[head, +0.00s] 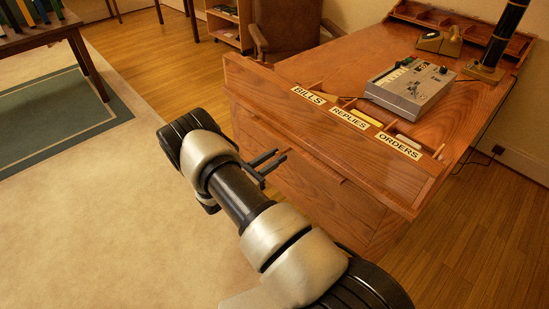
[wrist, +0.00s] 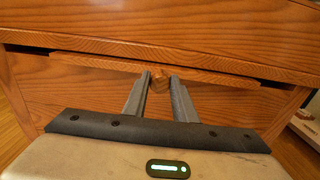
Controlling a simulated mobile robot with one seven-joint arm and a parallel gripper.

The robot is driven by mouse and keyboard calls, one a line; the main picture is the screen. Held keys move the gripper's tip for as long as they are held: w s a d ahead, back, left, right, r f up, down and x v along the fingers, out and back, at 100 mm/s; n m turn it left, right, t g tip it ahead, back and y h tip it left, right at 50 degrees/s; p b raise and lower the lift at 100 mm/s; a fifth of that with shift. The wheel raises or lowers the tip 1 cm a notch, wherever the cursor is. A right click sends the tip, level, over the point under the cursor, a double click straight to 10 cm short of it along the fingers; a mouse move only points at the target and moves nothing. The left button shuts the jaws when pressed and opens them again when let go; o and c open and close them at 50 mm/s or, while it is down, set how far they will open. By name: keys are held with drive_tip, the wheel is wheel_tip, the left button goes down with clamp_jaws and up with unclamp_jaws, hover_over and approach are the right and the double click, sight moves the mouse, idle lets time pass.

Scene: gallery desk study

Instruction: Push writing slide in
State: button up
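The writing slide (wrist: 110,66) is a thin wooden board just under the desk's top edge in the wrist view. A small round wooden knob (wrist: 160,80) is on its front. In the head view the slide is mostly hidden below the desk edge. My gripper (head: 280,154) is at the desk front, its two dark fingers pointing at the wood. In the wrist view my gripper (wrist: 161,78) has its fingers apart, with the knob in the gap at their tips. I cannot tell whether they touch the knob or how far out the slide is.
The wooden desk (head: 480,125) has a front ledge with BILLS (head: 308,95), REPLIES (head: 348,118) and ORDERS (head: 399,146) labels. A grey machine (head: 410,87) and a dark lamp (head: 503,35) stand on top. A brown chair (head: 285,25) is behind.

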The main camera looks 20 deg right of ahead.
sight(284, 151)
clamp_jaws()
drive_tip(key=b+x, duration=0.1)
drive_tip(key=x, duration=0.3)
drive_tip(key=shift+f, duration=0.1)
drive_tip(key=shift+d, duration=0.15)
drive_tip(key=o, duration=0.6)
unclamp_jaws()
drive_tip(key=shift+d, duration=0.1)
drive_tip(key=v, duration=1.7)
drive_tip(key=shift+a+p, duration=0.25)
drive_tip(key=shift+p, duration=0.2)
drive_tip(key=shift+r, duration=0.2)
